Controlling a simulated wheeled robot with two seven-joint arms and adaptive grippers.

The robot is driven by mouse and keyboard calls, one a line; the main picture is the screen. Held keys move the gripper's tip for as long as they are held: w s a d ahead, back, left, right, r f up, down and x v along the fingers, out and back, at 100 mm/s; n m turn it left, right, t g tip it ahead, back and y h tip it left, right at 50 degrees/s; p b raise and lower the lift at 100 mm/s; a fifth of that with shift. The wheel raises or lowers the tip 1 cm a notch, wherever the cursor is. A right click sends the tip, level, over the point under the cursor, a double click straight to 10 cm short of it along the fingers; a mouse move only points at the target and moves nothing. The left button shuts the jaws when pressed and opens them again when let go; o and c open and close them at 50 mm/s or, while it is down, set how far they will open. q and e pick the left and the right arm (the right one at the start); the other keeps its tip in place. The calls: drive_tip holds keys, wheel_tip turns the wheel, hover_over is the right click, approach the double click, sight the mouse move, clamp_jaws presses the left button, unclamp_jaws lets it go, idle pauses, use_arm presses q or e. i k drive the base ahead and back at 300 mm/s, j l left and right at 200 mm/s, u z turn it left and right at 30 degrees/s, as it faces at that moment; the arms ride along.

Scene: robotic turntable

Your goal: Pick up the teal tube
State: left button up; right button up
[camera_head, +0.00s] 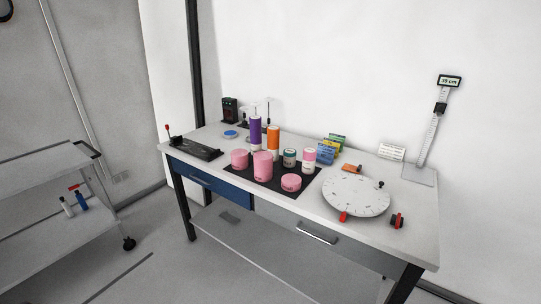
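A short teal tube (289,153) with a pale band round its middle stands upright on the dark mat (264,181) on the workbench. A pink tube with a white band (309,160) stands just to its right. An orange tube (273,142) stands behind it to the left, and a tall purple tube (255,133) is farther left. Pink round containers (263,164) stand in front and to the left of the teal tube, with a low pink one (291,182) in front of it. Neither of my grippers is in view.
A white round turntable (356,196) sits right of the mat on the bench (410,222). A height gauge (433,130) stands at the back right. A black tray-like device (195,147) is at the left end. A grey cart (40,165) stands apart at left.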

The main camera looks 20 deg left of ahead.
sight(290, 154)
drive_tip(key=i+l+u, duration=0.75)
drive_tip(key=l, duration=0.2)
